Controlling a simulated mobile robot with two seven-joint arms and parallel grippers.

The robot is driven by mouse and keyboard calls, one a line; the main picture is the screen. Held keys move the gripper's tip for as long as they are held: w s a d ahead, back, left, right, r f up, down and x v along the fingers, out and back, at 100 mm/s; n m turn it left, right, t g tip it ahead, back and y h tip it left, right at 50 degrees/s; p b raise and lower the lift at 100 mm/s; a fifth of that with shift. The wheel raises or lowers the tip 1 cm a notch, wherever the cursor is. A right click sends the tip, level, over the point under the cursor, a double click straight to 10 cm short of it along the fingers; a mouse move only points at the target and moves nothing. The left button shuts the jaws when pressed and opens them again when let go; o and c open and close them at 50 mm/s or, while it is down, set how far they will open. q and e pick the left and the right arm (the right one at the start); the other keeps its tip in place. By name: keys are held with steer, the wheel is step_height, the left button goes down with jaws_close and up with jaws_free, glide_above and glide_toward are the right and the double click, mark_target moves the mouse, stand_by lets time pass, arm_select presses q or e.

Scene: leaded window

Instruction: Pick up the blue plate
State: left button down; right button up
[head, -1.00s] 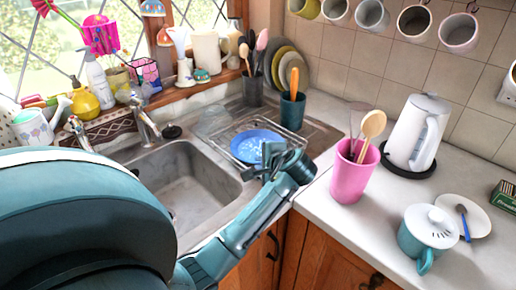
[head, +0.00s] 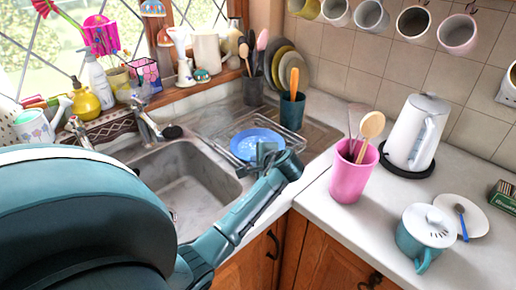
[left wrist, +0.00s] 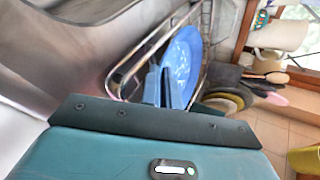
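The blue plate (head: 257,139) lies in the wire dish rack on the drainer, right of the sink; it also shows in the left wrist view (left wrist: 184,55). My left gripper (head: 267,152) is over the near right edge of the plate and hides part of it. In the left wrist view its fingers (left wrist: 166,86) overlap the plate's near edge. Whether they touch the plate, and how far apart they are, I cannot tell. My right gripper is not in view.
The wire rack (head: 296,140) surrounds the plate. A teal utensil pot (head: 291,111) and upright plates (head: 293,70) stand behind it. A pink utensil cup (head: 352,175) and white kettle (head: 417,133) stand to the right. The sink (head: 185,180) is empty.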

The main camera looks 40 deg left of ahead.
arm_select(q)
steer(key=shift+s+d+f, duration=0.1)
steer(key=shift+s+f, duration=0.05)
steer(key=shift+f, duration=0.1)
